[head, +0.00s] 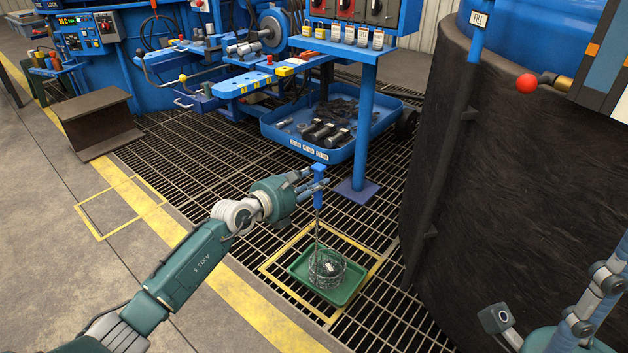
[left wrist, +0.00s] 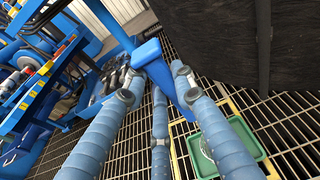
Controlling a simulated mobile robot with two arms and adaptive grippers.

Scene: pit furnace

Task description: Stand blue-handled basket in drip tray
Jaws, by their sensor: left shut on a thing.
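My left gripper (head: 316,180) is shut on the blue handle (head: 318,201) of the basket. The handle also shows between the fingers in the left wrist view (left wrist: 149,53). A thin rod runs down from the handle to the round wire basket (head: 327,268), which hangs upright with small pale pieces inside. The basket is over or in the green drip tray (head: 304,265), within its rim; I cannot tell whether it touches the bottom. The tray also shows in the left wrist view (left wrist: 249,139). My right gripper (head: 590,305) shows only partly at the lower right, its tips cut off.
The tray sits inside a yellow outlined square on the floor grating. A large dark furnace wall (head: 480,190) rises close on the right. A blue post (head: 364,125) and a blue bin (head: 310,145) of dark parts stand behind. Open grating lies left of the tray.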

